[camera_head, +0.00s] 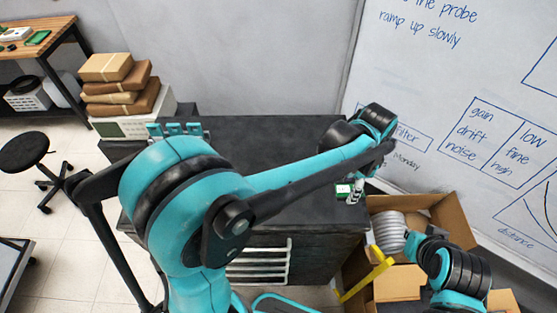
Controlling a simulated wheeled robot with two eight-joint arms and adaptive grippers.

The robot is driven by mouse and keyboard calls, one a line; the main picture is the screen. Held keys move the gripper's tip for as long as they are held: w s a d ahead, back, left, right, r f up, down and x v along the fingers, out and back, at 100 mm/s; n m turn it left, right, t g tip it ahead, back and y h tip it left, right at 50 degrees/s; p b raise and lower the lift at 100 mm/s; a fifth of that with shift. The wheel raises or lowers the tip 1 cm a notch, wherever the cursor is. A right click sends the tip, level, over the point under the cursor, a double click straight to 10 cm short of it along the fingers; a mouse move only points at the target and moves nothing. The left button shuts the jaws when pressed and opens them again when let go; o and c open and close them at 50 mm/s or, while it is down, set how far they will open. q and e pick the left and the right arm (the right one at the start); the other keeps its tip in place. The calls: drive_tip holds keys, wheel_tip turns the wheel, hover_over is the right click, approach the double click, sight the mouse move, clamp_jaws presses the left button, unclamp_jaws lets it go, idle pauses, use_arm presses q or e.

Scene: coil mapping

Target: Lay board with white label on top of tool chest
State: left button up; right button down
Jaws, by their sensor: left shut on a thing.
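The tool chest (290,212) is a black cabinet in the middle of the head view, with a flat dark top and pale drawer handles on its front. My left arm reaches across it from the left. My left gripper (354,191) points down at the right end of the chest top. It is shut on a small green board with a white label (343,189). Whether the board touches the top cannot be told.
An open cardboard box (448,218) with a pale ribbed roll (388,232) stands right of the chest, beside a yellow bar (372,268). A whiteboard (455,90) rises behind. Parcels (122,85) are stacked at the left. Much of the chest top looks bare.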

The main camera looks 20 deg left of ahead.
use_arm(q)
drive_tip(key=shift+a+f, duration=0.25)
drive_tip(key=shift+a, duration=0.15)
drive_tip(key=w+a+f, duration=0.1)
drive_tip(key=a+f, duration=0.1)
drive_tip(key=a, duration=0.1)
drive_tip(key=a+f+b, duration=0.1)
drive_tip(key=a+f, duration=0.1)
drive_tip(key=a, duration=0.2)
drive_tip(key=w+a+f, duration=0.1)
drive_tip(key=a+f, duration=0.1)
drive_tip(key=a, duration=0.1)
drive_tip(key=shift+w+a+f, duration=0.15)
drive_tip(key=shift+w, duration=0.15)
drive_tip(key=shift+a+f+b, duration=0.1)
drive_tip(key=shift+f+b, duration=0.45)
drive_tip(key=shift+f, duration=1.55)
drive_tip(key=shift+f, duration=0.2)
drive_tip(key=o, duration=1.1)
drive_tip(key=shift+r, duration=0.1)
